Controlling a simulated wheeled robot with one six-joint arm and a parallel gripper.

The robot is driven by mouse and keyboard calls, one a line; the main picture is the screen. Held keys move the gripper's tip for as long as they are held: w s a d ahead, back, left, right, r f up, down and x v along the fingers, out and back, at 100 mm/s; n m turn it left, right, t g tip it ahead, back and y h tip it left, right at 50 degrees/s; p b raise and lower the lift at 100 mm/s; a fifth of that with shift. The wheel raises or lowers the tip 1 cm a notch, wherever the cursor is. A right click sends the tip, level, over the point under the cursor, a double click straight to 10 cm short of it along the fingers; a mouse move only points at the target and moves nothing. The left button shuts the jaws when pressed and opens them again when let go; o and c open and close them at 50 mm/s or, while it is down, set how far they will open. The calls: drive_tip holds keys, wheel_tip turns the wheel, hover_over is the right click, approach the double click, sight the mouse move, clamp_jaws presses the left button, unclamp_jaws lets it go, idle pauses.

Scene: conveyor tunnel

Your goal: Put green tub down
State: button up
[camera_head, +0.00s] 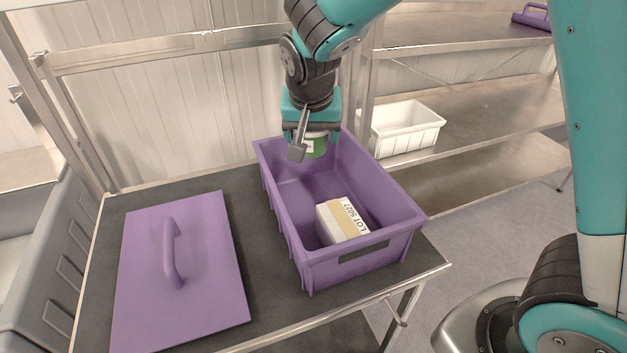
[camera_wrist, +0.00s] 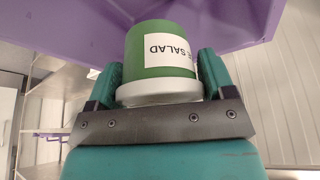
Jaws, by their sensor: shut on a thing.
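The green tub (camera_wrist: 160,55) has a white label with the word SALAD and a pale rim or lid. My gripper (camera_wrist: 160,85) is shut on it, with a finger on each side. In the head view the green tub (camera_head: 315,146) hangs below my gripper (camera_head: 312,138), over the far end of the purple crate (camera_head: 405,222). In the wrist view the crate (camera_wrist: 270,18) fills the top of the picture behind the tub. I cannot tell whether the tub touches the crate.
A white box (camera_head: 340,222) marked LOT 5027 lies in the crate's near part. A purple lid (camera_head: 205,270) with a handle lies on the dark table (camera_head: 262,265) to the left. A white bin (camera_head: 408,128) stands on the metal shelf behind right. The crate's far part looks clear.

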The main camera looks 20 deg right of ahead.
sight(311, 156)
wheel_tip(311, 156, down, 11)
idle(0.4)
drive_tip(key=shift+f, duration=0.1)
drive_tip(key=shift+f, duration=0.15)
drive_tip(key=o, duration=1.3)
drive_tip(key=shift+c, duration=0.2)
drive_tip(key=shift+r+p, duration=0.3)
drive_tip(key=shift+r, duration=0.1)
drive_tip(key=b+v, duration=0.1)
drive_tip(key=v, duration=1)
drive_tip(key=shift+s+a+r, duration=0.1)
drive_tip(key=shift+s+r, duration=0.05)
drive_tip(key=shift+s, duration=0.1)
drive_tip(key=s+a+r+n+g+y, duration=0.1)
drive_tip(key=s+r+n+g+y, duration=0.1)
drive_tip(key=s+n, duration=0.4)
drive_tip(key=s+a+r+n+g+y, duration=0.2)
drive_tip(key=s+n, duration=0.3)
drive_tip(key=s, duration=1.1)
drive_tip(key=shift+r+n+y, duration=0.4)
drive_tip(key=shift+r+y, duration=0.5)
